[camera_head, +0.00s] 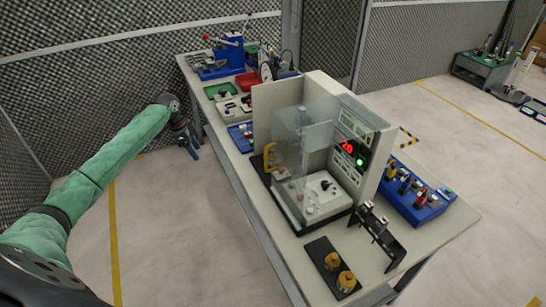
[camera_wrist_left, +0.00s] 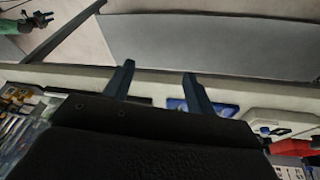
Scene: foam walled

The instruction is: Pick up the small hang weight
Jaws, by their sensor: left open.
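Two brass hang weights stand on a black plate (camera_head: 322,249) at the table's near end in the head view. The farther one (camera_head: 332,260) looks slightly smaller than the nearer one (camera_head: 347,281). My left gripper (camera_head: 193,148) is beside the table's far left side, well away from the weights, pointing down. In the left wrist view its two fingers (camera_wrist_left: 159,70) are apart with nothing between them. A green arm piece with a dark gripper (camera_wrist_left: 14,26) shows small at that view's upper left; it looks like my right one, and its jaws are unclear.
A glass-fronted balance (camera_head: 318,190) with a yellow handle fills the middle of the table (camera_head: 245,208). A black bracket (camera_head: 378,230) stands near the weights. A blue tray of parts (camera_head: 415,200) lies at the right. Trays and a blue vise (camera_head: 228,55) occupy the far end. Floor left of the table is clear.

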